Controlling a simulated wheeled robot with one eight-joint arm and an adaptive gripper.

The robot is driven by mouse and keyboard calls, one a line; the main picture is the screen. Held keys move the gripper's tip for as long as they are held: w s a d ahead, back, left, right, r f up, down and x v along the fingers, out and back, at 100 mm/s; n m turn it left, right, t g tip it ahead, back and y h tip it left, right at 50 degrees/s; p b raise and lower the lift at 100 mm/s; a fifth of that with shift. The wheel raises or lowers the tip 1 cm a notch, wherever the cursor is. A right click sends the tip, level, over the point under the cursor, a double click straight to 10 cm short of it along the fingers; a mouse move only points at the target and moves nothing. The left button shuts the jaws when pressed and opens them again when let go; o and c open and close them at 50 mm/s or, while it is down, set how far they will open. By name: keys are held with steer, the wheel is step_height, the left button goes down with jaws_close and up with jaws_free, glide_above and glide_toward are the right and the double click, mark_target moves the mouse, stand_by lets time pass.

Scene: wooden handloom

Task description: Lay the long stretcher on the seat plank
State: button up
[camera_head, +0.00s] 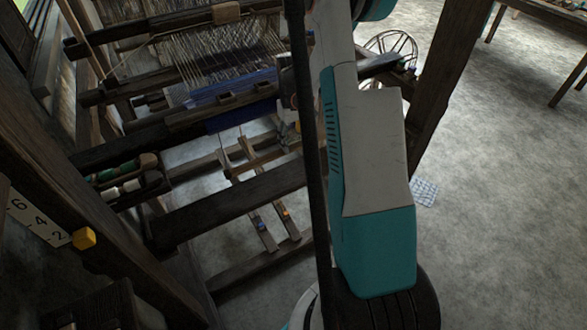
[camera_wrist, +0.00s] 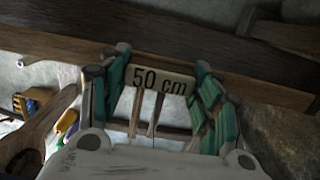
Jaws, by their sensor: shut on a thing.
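In the wrist view, my gripper (camera_wrist: 162,64) has its teal-padded fingers on either side of a pale piece marked "50 cm" (camera_wrist: 160,84), which looks like the long stretcher. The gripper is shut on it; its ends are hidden. A dark wooden beam (camera_wrist: 235,89) crosses behind the fingertips; contact with it cannot be told. In the head view, a broad dark plank (camera_head: 230,208) spans the front of the loom and may be the seat plank. My arm covers its right end, and I cannot make out the gripper or stretcher there.
The loom holds blue cloth (camera_head: 232,88) and pale warp threads (camera_head: 215,48). A tray with green and white bobbins (camera_head: 122,190) is at left, above a numbered scale (camera_head: 37,219) with a yellow block (camera_head: 84,238). Treadles (camera_head: 262,232) lie below. Open floor (camera_head: 500,200) is at right.

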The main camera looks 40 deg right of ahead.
step_height(320, 180, down, 13)
steer(key=b, duration=0.4)
steer(key=shift+r, duration=0.2)
steer(key=shift+f, duration=0.15)
steer(key=o, duration=1.2)
steer(key=r+p, duration=0.1)
steer(key=r, duration=0.3)
steer(key=r+p, duration=0.1)
steer(key=r, duration=0.3)
steer(key=w+r+p, duration=0.1)
steer(key=r+p, duration=0.1)
steer(key=r, duration=0.2)
steer(key=shift+d+r, duration=0.1)
steer(key=shift+r, duration=0.1)
